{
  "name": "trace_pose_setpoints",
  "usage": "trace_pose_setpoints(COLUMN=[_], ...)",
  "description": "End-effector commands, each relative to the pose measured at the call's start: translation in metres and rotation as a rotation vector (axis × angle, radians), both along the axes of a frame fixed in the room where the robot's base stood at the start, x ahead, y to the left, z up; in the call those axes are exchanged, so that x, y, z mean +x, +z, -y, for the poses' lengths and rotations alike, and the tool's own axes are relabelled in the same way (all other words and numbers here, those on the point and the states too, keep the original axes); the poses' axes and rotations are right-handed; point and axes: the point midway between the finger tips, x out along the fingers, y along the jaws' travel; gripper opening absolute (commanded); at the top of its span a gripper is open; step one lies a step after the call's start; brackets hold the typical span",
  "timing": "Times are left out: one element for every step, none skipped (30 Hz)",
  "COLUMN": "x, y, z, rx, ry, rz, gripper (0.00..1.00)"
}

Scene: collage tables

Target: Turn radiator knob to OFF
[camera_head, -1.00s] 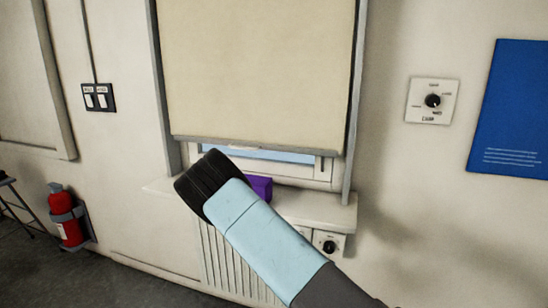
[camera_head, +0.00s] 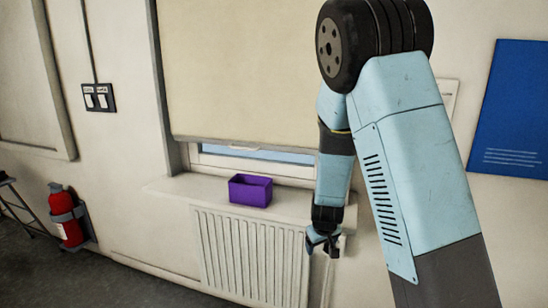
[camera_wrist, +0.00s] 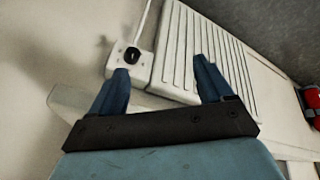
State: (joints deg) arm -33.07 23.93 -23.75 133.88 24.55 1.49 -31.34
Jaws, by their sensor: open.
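The radiator knob (camera_wrist: 131,55) is a small black dial on a white plate beside the radiator (camera_wrist: 180,70), seen in the wrist view. In the head view my gripper and arm cover the knob. The white ribbed radiator (camera_head: 250,258) stands under the window sill there. My gripper (camera_head: 322,246) hangs at the radiator's upper right corner, pointing down. In the wrist view its two blue fingers (camera_wrist: 160,66) are spread wide with nothing between them. The knob lies just beyond the left fingertip, not between the fingers. I see no contact, and the knob's setting is too small to read.
A purple open box (camera_head: 250,190) stands on the window sill (camera_head: 185,186), left of my arm. A red fire extinguisher (camera_head: 66,215) and wall switches (camera_head: 98,97) are at left. A blue poster (camera_head: 508,110) hangs at right. A white wall plate (camera_head: 449,98) is mostly hidden.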

Motion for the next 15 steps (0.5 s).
trace_pose_setpoints(x=[-0.003,-0.006,-0.009,-0.011,-0.014,-0.018,-0.021,-0.024,-0.029,-0.032,-0.036,-0.041,-0.045,-0.049,-0.054], y=[0.015,0.022,0.032,0.040,0.047,0.057,0.064,0.072,0.082,0.089,0.096,0.106,0.113,0.120,0.130], z=[0.001,0.002,0.001,0.002,0.002,0.003,0.004,0.004,0.006,0.007,0.008,0.009,0.011,0.012,0.014], rx=[0.031,0.046,0.067,0.083,0.098,0.115,0.130,0.143,0.159,0.171,0.183,0.197,0.207,0.217,0.229], ry=[-0.011,-0.017,-0.022,-0.028,-0.033,-0.037,-0.043,-0.047,-0.050,-0.056,-0.059,-0.063,-0.068,-0.070,-0.075], rz=[0.002,0.000,-0.002,-0.002,-0.004,-0.006,-0.006,-0.007,-0.007,-0.010,-0.009,-0.009,-0.009,-0.010,-0.008], gripper=[0.80,0.80,0.80,0.80,0.80,0.80,0.80,0.80,0.80,0.80,0.80,0.80,0.80,0.80,0.80])
